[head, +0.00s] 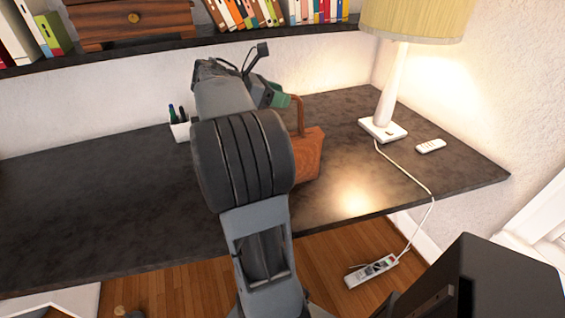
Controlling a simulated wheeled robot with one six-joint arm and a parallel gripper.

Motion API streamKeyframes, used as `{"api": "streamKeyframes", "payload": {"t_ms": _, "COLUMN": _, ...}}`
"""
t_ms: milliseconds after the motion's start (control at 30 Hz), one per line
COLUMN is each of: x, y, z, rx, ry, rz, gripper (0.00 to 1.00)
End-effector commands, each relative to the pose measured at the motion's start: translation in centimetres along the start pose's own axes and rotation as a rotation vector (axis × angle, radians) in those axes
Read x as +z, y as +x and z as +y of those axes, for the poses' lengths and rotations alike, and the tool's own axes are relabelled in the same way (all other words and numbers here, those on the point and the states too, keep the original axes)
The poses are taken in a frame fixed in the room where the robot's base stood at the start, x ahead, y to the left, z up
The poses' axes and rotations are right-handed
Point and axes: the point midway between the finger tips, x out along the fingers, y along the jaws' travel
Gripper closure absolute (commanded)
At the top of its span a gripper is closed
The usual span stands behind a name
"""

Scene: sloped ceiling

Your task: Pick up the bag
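The bag (309,155) is orange-brown with a thin upright handle, and it stands on the dark desk (90,195). Its left part is hidden behind my arm. My gripper (280,97) is at the far end of my arm, beside the top of the bag's handle. A dark green part shows there, close to the handle. The arm hides most of the gripper, so I cannot tell whether its fingers are open or shut, or whether they touch the handle.
A lamp (390,95) with a yellowish shade stands right of the bag, with a remote (430,146) beside it. A pen cup (180,130) is left of my arm. A shelf of books (270,14) runs above. The desk's left side is clear.

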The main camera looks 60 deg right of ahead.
Motion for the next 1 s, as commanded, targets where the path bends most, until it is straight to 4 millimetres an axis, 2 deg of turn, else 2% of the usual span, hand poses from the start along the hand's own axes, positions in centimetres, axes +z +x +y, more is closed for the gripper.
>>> {"api": "streamKeyframes", "payload": {"t_ms": 67, "x": 0.00, "y": -0.02, "z": 0.00, "rx": 0.000, "ry": 0.000, "rz": 0.000, "gripper": 0.57}}
{"api": "streamKeyframes", "payload": {"t_ms": 500, "x": 0.00, "y": -0.03, "z": 0.00, "rx": 0.000, "ry": 0.000, "rz": 0.000, "gripper": 0.99}}
{"api": "streamKeyframes", "payload": {"t_ms": 1000, "x": 0.00, "y": -0.03, "z": 0.00, "rx": 0.000, "ry": 0.000, "rz": 0.000, "gripper": 1.00}}
